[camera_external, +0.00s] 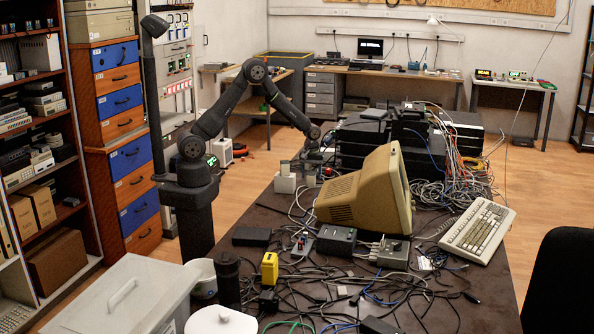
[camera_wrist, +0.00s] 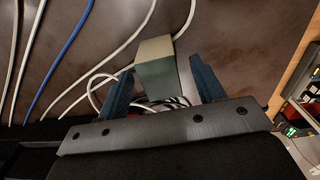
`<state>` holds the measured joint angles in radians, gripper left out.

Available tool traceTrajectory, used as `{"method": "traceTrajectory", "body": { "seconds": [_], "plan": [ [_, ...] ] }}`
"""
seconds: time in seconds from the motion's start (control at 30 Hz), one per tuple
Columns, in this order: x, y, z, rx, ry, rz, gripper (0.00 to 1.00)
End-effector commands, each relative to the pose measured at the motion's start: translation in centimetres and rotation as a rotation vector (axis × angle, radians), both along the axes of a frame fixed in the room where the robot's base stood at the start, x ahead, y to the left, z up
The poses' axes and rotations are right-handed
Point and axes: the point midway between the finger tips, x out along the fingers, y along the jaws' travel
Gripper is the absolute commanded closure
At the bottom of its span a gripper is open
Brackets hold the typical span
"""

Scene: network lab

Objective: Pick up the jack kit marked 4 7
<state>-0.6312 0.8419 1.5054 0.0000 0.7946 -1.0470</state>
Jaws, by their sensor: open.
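My gripper (camera_external: 314,152) points down over the far left part of the dark table in the external view. In the wrist view its two blue-grey fingers (camera_wrist: 160,68) are open, one on each side of a small block (camera_wrist: 154,50) with a beige face and a grey-green face. I see gaps between the block and both fingers. Small pale boxes (camera_external: 286,183) stand by the gripper in the external view. No marking 4 7 is legible, so I cannot tell which box is the jack kit.
White and blue cables (camera_wrist: 67,50) run across the table by the block. A beige monitor (camera_external: 352,192) lies tilted right of the gripper, with black stacked equipment (camera_external: 365,142) behind. A keyboard (camera_external: 477,229) lies at the right. Tangled cables and small devices crowd the table's front.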

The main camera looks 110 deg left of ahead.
Motion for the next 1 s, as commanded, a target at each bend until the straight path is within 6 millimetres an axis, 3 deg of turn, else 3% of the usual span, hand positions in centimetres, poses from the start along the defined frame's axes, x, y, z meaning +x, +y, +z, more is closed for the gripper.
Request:
{"method": "traceTrajectory", "body": {
  "seconds": [0.13, 0.37, 0.4, 0.67, 1.0],
  "plan": [
    [-0.1, 0.1, -2.2, -0.001, 0.002, 0.0, 0.38],
    [0.0, 0.1, -2.5, 0.0, -0.001, 0.0, 0.38],
    [0.0, 0.1, -2.5, 0.0, -0.001, 0.0, 0.4],
    [0.0, 0.1, -2.5, 0.0, -0.001, -0.001, 0.89],
    [0.0, 0.1, -2.1, 0.001, -0.001, -0.001, 0.89]
  ]
}}
